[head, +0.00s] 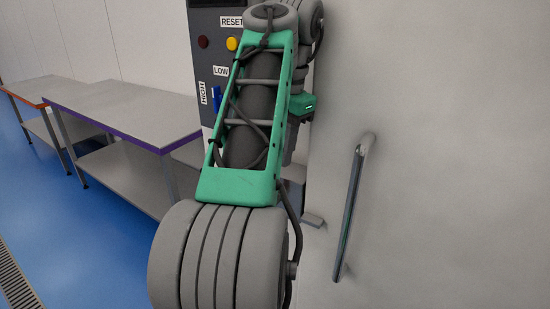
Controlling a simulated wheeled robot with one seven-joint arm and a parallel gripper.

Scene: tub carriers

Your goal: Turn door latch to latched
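A pale grey door (440,150) fills the right side of the head view, with a long upright bar handle (351,210) on it. A small grey tab (313,220) sticks out at the door's left edge. It may be the latch, but its position cannot be read clearly. My arm, with a green frame and grey joints, stands in front of the door edge and covers much of this area. My gripper is mostly or wholly hidden behind the arm; its fingers cannot be made out, nor whether they touch anything.
A dark control panel (203,65) stands behind my arm, with a red button (203,42), a yellow button (232,44) and a blue switch (217,93). Grey tables (125,108) stand at the left. The blue floor (90,240) at the lower left is clear, with a drain grate (16,280).

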